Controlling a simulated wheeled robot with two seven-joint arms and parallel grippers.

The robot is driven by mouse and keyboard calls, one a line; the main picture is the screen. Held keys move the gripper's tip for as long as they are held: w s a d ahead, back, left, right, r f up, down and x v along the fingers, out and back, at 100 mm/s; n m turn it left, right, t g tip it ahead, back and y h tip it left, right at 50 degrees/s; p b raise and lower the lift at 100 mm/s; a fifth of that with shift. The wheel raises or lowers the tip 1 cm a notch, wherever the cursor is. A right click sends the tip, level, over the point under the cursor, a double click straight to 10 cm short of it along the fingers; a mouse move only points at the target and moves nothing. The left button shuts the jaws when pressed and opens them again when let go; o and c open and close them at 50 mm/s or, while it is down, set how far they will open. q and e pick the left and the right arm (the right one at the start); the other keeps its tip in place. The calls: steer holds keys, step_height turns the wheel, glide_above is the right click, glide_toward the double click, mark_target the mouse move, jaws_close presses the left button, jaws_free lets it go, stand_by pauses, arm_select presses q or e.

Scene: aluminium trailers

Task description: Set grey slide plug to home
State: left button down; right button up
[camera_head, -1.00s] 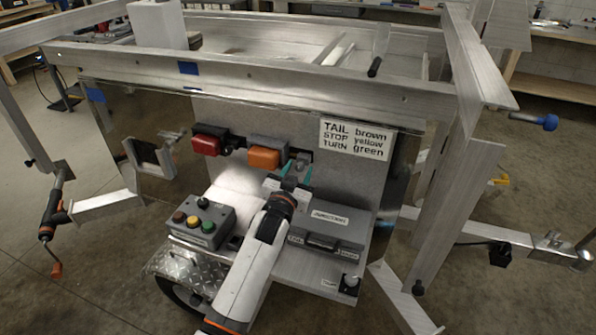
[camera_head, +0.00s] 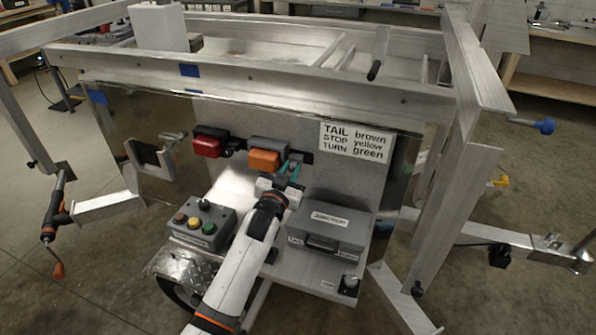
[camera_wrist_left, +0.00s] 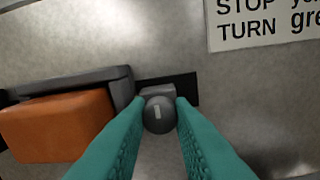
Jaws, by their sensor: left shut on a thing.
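The grey slide plug (camera_wrist_left: 159,114) is a dark grey round knob with a light mark on its face. In the left wrist view it sits between the teal fingers of my left gripper (camera_wrist_left: 157,108), which is shut on it. Behind it a grey block meets a black slot or rail (camera_wrist_left: 184,88) on the metal panel. In the head view my left gripper (camera_head: 287,175) is at the panel, just right of the orange lamp (camera_head: 264,160). The plug is mostly hidden there by the fingers. My right gripper is not in view.
A red lamp (camera_head: 207,146) is left of the orange one. A wiring label (camera_head: 355,142) is on the panel at upper right. Below stand a button box (camera_head: 200,222) and a grey case (camera_head: 327,232) on the shelf, with a small black knob (camera_head: 349,284) at its front edge.

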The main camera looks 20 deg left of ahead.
arm_select(q)
steer(key=shift+a, duration=0.65)
steer(key=c, duration=1.7)
jaws_free()
steer(key=o, duration=0.4)
steer(key=shift+a, duration=0.1)
steer(key=shift+o, duration=0.2)
steer(key=s, duration=1.2)
